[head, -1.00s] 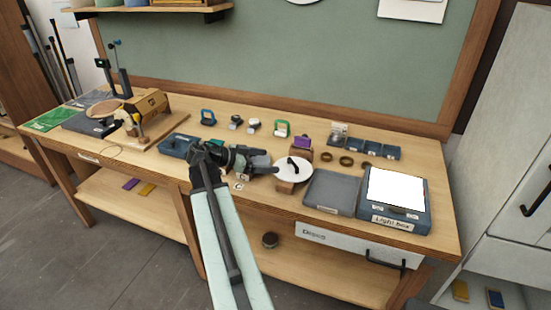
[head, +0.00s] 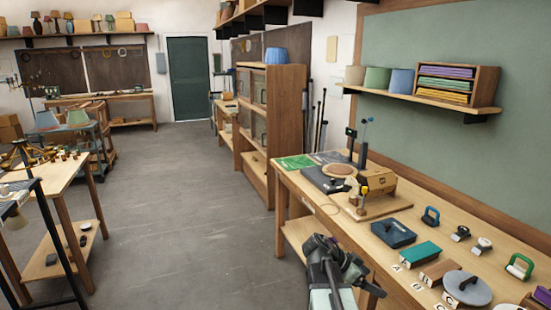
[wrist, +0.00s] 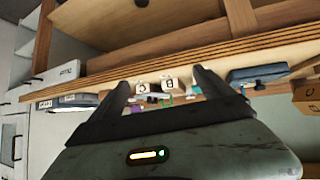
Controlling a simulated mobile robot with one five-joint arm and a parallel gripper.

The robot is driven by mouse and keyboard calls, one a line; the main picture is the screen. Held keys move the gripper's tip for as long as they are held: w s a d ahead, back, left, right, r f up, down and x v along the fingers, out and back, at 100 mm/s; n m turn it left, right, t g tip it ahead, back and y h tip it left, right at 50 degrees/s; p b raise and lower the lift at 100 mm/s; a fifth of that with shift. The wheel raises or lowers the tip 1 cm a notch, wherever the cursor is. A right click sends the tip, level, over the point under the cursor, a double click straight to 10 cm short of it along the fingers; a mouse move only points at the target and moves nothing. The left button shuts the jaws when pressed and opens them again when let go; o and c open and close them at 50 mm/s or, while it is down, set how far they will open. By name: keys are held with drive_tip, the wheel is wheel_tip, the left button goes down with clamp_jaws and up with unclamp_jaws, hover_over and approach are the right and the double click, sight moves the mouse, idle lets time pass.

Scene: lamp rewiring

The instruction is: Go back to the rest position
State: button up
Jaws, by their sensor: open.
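My gripper (head: 369,288) shows low in the head view, in front of the workbench's front edge (head: 318,228). In the wrist view my gripper (wrist: 163,82) has its two dark fingers spread apart with nothing held between them. Beyond the fingers, small blocks with letter labels (wrist: 168,85) show on the bench. In the head view a teal block (head: 418,254) and a brown block (head: 440,272) lie on the bench, right of my gripper. A grey round disc (head: 467,288) rests on another block beside them.
The bench also holds a dark blue box (head: 393,233), a wooden machine (head: 372,190), a green mat (head: 295,162) and several coloured-handled tools. A tall wooden cabinet (head: 286,120) stands beyond it. Another table (head: 55,190) stands at left. Grey floor (head: 190,210) between is clear.

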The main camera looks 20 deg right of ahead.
drive_tip(key=a+f+n+t+y, duration=0.1)
drive_tip(key=a+f+n+y, duration=0.2)
drive_tip(key=a+n, duration=0.3)
drive_tip(key=w+a+f+n+y, duration=0.1)
drive_tip(key=a+n, duration=0.6)
drive_tip(key=a, duration=1)
drive_tip(key=a+f+n+t+y, duration=0.1)
drive_tip(key=a+f+n+y, duration=0.3)
drive_tip(key=a, duration=0.8)
drive_tip(key=shift+w+f+n+t+y, duration=0.3)
drive_tip(key=shift+n+y, duration=0.7)
drive_tip(key=shift+n, duration=0.2)
